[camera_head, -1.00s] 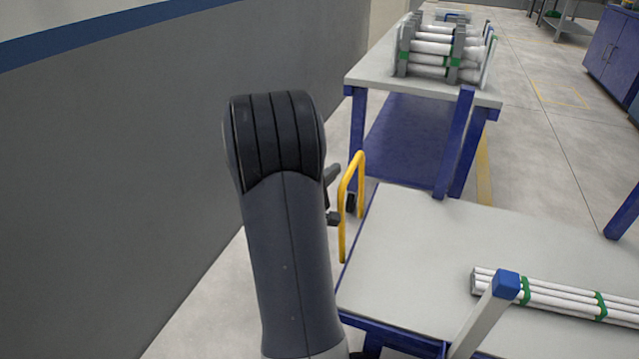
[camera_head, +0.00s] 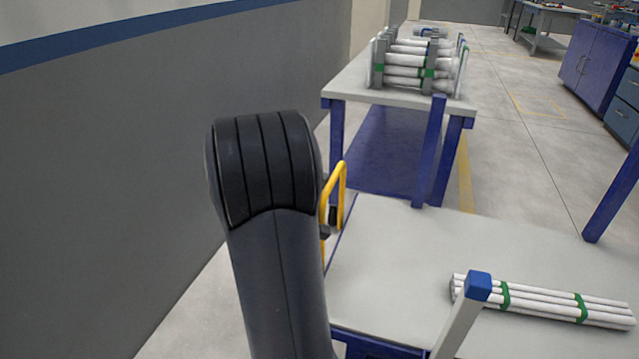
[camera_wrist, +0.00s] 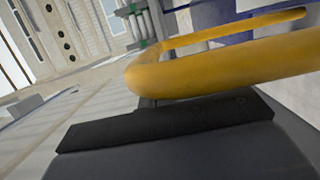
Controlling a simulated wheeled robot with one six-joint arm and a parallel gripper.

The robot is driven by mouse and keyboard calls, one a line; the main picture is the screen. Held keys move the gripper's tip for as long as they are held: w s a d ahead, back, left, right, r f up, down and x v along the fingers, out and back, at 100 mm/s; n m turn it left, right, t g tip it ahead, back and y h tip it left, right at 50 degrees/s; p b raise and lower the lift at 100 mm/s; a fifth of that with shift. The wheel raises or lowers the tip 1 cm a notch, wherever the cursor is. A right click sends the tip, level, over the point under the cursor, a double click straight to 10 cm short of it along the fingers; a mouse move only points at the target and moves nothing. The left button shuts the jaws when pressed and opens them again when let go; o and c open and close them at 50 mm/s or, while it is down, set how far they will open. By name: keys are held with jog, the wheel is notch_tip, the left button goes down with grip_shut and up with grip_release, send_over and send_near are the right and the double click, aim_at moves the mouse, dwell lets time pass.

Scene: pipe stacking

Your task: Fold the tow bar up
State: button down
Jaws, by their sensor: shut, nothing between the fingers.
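The tow bar is a yellow tube bent into a loop (camera_head: 338,180), standing roughly upright at the near cart's left end in the head view. In the wrist view the yellow tow bar (camera_wrist: 215,65) runs close across the picture, with its bend near the middle. My gripper's dark fingers (camera_wrist: 165,125) lie just below the tube there, shut and with nothing between them. I cannot tell whether they touch it. In the head view my arm hides most of the gripper (camera_head: 325,232) and part of the bar's lower left side.
The near cart (camera_head: 390,250) has a grey top and blue frame. Bundled white pipes (camera_head: 545,300) lie on it, behind a post with a blue cap (camera_head: 478,286). A farther table (camera_head: 345,85) carries racked pipes (camera_head: 410,65). A grey wall (camera_head: 110,170) stands close on the left.

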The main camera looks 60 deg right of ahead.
jog(key=w+a+f, duration=0.1)
jog(key=w+a, duration=0.2)
jog(key=a, duration=0.8)
jog(key=shift+w+f, duration=0.15)
jog(key=s+d+r, duration=0.1)
jog(key=s+d, duration=0.2)
jog(key=d, duration=0.8)
jog(key=shift+s, duration=0.2)
jog(key=shift+r, duration=0.1)
